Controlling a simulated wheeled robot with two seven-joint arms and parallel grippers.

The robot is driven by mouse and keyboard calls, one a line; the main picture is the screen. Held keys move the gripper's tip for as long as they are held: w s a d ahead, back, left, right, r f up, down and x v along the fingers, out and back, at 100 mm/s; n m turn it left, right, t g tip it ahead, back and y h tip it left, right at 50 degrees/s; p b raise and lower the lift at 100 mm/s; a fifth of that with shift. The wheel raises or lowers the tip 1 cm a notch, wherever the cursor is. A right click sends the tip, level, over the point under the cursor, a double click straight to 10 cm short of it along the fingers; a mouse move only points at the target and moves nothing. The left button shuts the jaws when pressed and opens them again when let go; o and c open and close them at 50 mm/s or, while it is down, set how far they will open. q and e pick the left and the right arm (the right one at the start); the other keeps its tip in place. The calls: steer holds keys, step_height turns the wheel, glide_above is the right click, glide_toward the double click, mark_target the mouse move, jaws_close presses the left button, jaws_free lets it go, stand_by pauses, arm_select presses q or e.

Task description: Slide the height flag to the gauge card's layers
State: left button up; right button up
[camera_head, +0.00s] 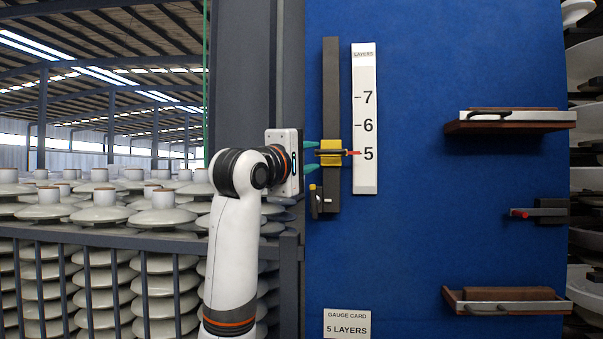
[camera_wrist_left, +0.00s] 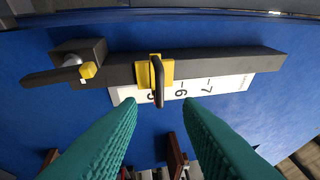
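The height flag (camera_head: 331,145) is a yellow slider with a dark handle and red pointer on a dark vertical rail (camera_head: 331,90). Its pointer is level with the 5 on the white layers scale (camera_head: 365,185). The gauge card (camera_head: 347,323) at the bottom reads 5 LAYERS. My left gripper (camera_head: 311,157) is open beside the flag, its teal fingers above and below the handle's level. In the left wrist view the yellow flag (camera_wrist_left: 168,68) and its handle (camera_wrist_left: 157,82) show beyond the gap between the widely parted fingers (camera_wrist_left: 160,115). My right gripper is out of view.
A dark lever with a yellow tip (camera_head: 313,187) sits at the rail's lower end. On the blue board (camera_head: 420,220), two brackets (camera_head: 510,122) (camera_head: 505,307) and a red-tipped clamp (camera_head: 540,212) stick out at the right. Insulator stacks (camera_head: 100,215) stand behind a railing at the left.

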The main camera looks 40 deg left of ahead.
arm_select(q)
steer(key=shift+b+v, duration=0.3)
steer(key=shift+v, duration=1.2)
